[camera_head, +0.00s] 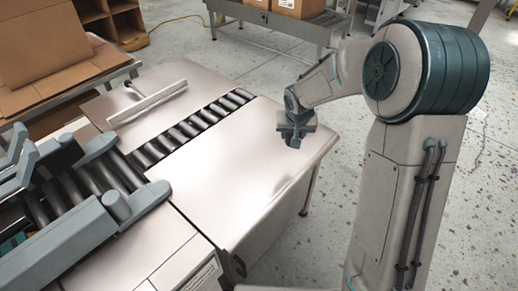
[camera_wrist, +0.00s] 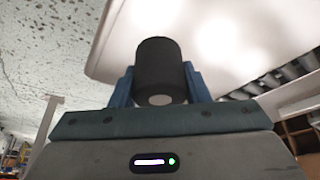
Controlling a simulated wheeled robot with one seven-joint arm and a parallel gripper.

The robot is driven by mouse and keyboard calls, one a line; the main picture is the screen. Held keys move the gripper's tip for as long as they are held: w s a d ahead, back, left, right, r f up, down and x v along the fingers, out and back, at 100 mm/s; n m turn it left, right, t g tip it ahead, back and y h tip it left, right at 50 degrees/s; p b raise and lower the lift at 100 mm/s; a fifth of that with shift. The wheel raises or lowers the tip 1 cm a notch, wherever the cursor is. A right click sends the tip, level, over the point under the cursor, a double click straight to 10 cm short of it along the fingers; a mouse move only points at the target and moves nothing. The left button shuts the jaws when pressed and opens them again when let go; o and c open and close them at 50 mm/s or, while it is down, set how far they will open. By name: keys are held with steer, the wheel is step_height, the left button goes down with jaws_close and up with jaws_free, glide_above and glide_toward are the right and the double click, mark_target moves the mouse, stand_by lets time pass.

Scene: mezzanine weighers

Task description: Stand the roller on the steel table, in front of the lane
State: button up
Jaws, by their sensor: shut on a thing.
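The roller (camera_wrist: 160,66) is a short dark cylinder with a pale spot on its near end. In the wrist view it sits between the two blue fingers of my gripper (camera_wrist: 160,88), which is shut on it. In the head view my gripper (camera_head: 295,138) is over the right part of the steel table (camera_head: 240,170), near its right edge. The roller is mostly hidden there, and I cannot tell whether it touches the table. The lane (camera_head: 192,122) is a row of dark rollers set into the table, left of my gripper.
A white bar (camera_head: 148,101) lies on the table's far left part. Grey machine parts (camera_head: 70,235) stand at the lower left. Flat cardboard (camera_head: 60,75) is stacked at the upper left. A bench with cartons (camera_head: 270,22) stands behind. The steel between lane and gripper is clear.

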steer(key=b, duration=0.1)
glide_above(261, 147)
steer(key=s, duration=0.2)
steer(key=f, duration=0.6)
steer(key=shift+w+f, duration=0.2)
steer(key=shift+f, duration=2.1)
steer(key=shift+f+b, duration=0.1)
steer(key=shift+b, duration=0.25)
steer(key=shift+f, duration=0.15)
steer(key=o, duration=1)
steer(key=shift+r, duration=0.35)
steer(key=p+v, duration=0.1)
steer(key=v, duration=1.1)
